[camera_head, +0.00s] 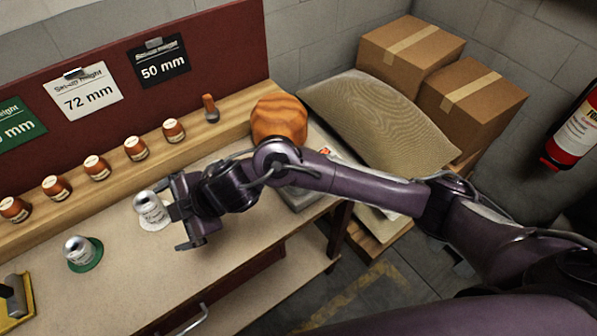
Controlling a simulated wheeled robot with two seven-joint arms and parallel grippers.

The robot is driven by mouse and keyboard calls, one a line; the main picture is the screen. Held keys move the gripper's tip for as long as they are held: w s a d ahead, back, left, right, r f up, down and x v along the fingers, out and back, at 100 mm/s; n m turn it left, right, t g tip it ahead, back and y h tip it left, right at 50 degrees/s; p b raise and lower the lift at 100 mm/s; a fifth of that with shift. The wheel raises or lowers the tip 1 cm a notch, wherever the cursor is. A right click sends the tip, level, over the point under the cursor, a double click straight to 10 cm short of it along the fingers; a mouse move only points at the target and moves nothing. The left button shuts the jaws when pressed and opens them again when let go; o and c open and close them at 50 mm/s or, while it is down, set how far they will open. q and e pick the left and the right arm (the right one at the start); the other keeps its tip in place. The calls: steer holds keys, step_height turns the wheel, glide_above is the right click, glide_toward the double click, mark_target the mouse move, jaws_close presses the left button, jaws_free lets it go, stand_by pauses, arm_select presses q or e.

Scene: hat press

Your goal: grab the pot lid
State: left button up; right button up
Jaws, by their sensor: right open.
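A small metallic pot with a rounded silver lid (146,200) and a pale printed label stands upright on a white disc (155,225) on the bench. A similar silver-topped pot (79,249) stands on a green disc nearer the left. My right gripper (176,213) is open, with its fingers spread close to the right side of the pot on the white disc. It partly hides that side, and I cannot tell whether it touches. My left gripper is not in view.
Several brown labelled jars (136,148) line the wooden ledge behind. A wooden hat block (279,118) stands at the bench's right end. A yellow-edged item (18,303) is at the lower left. Cardboard boxes (410,52) and a sack (378,122) lie beyond my right arm.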

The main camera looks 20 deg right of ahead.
steer(key=w+d+f+n+g+h, duration=0.1)
steer(key=w+d+f+h, duration=0.15)
steer(key=d, duration=0.45)
steer(key=w+d+f+n+g+h, duration=0.1)
steer(key=w+d+h, duration=0.2)
steer(key=d, duration=0.5)
steer(key=w+d+r+h, duration=0.1)
steer(key=d, duration=0.3)
steer(key=w+d+r+m+g+h, duration=0.1)
steer(key=d+r, duration=0.1)
steer(key=d, duration=0.3)
steer(key=w+d+r+m+h, duration=0.1)
steer(key=d+r, duration=0.1)
steer(key=d, duration=0.2)
steer(key=shift+d+r+g+h, duration=0.1)
steer(key=shift+d+g+h, duration=0.15)
steer(key=shift+d+g, duration=0.1)
steer(key=shift+f, duration=0.35)
steer(key=f, duration=0.4)
steer(key=f+p, duration=0.1)
steer(key=f, duration=0.1)
steer(key=shift+a, duration=0.35)
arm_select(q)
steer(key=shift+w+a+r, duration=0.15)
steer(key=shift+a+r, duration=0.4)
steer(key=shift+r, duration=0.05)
arm_select(e)
steer(key=shift+f, duration=0.45)
steer(key=shift+c, duration=0.3)
